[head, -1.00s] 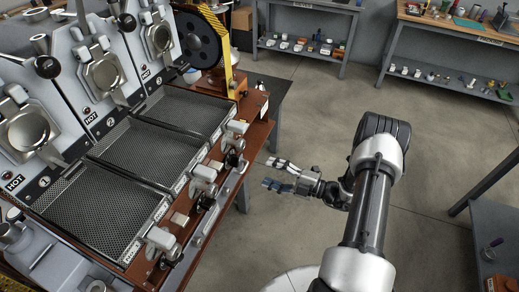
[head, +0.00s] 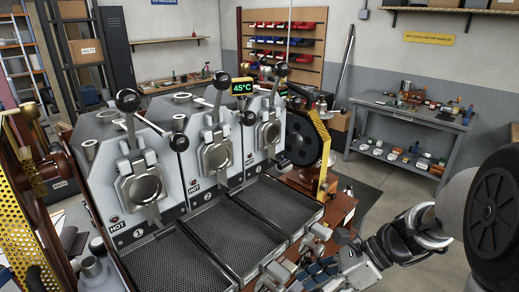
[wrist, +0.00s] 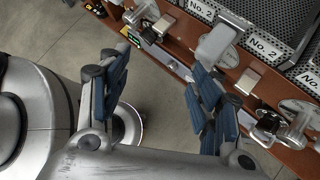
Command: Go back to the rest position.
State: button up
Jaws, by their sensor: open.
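My gripper (head: 318,272) is at the bottom of the head view, by the front edge of the roaster bench. Its blue-padded fingers are spread apart in the wrist view (wrist: 158,80), with nothing held between them. The sample roaster (head: 190,160) has several grey upright units with round metal doors and black-knobbed levers. Mesh cooling trays (head: 215,232) lie in front of them. In the wrist view, a grey latch handle (wrist: 218,42) on the bench edge lies close by the right fingertip; I cannot tell whether they touch.
Labelled latches line the brown bench edge (wrist: 180,65). A black wheel with a yellow guard (head: 318,140) stands at the roaster's far end. A grey workbench (head: 415,112) with small items is at the back right. Bare floor (wrist: 75,45) lies in front of the bench.

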jog(key=s+d+r+n+t+h, duration=0.1)
jog(key=s+r+n+h, duration=0.3)
jog(key=n, duration=0.7)
jog(key=s+d+r+n+t+h, duration=0.2)
jog(key=s+r+n+t+h, duration=0.2)
jog(key=s+n, duration=0.5)
jog(key=shift+s+d+r+n+h, duration=0.25)
jog(key=shift+n+h, duration=0.55)
jog(key=shift+n, duration=0.2)
